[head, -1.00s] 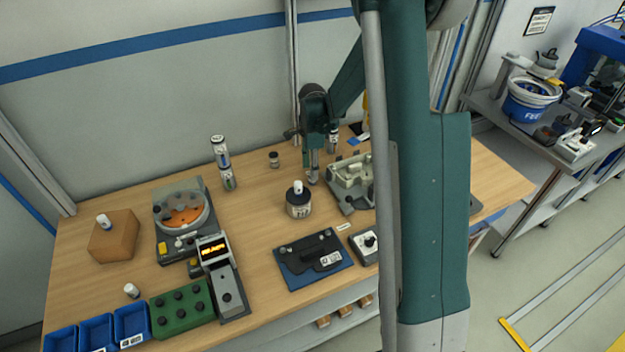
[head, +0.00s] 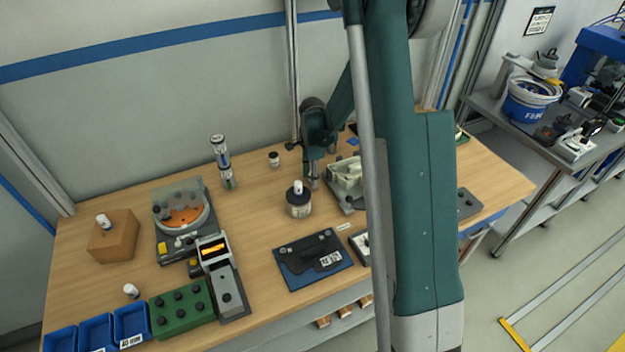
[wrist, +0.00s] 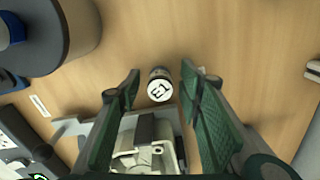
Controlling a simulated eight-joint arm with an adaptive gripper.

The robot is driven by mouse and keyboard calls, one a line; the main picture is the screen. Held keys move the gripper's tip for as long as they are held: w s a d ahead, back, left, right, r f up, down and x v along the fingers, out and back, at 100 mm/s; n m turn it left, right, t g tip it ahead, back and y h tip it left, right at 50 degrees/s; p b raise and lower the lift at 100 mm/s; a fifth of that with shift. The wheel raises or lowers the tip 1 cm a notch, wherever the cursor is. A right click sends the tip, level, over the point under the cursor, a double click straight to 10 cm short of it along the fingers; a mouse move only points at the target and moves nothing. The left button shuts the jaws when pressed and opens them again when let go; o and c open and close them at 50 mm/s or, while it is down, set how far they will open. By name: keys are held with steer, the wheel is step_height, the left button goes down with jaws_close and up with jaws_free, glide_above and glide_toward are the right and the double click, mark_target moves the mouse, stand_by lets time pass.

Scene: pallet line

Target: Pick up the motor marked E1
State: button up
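The motor marked E1 (wrist: 160,86) is a small dark cylinder with a white top lettered E1, seen from above in the wrist view. It stands on the wooden bench, close to the edge of a grey metal fixture (wrist: 72,126). My gripper (wrist: 160,72) is open, with one green-padded finger on each side of the motor. Gaps show between the motor and both fingers. In the head view my gripper (head: 313,184) points down beside the fixture, and I cannot make out the motor there.
A dark round pot (head: 298,206) with a white-topped cylinder stands just left of my gripper. A small dark jar (head: 273,160) and stacked cylinders (head: 221,152) are behind it. A black plate on a blue base (head: 313,260) lies in front. Bare bench lies left of the pot.

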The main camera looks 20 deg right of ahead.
steer(key=c, duration=1)
steer(key=shift+r, duration=0.15)
steer(key=shift+r, duration=4.85)
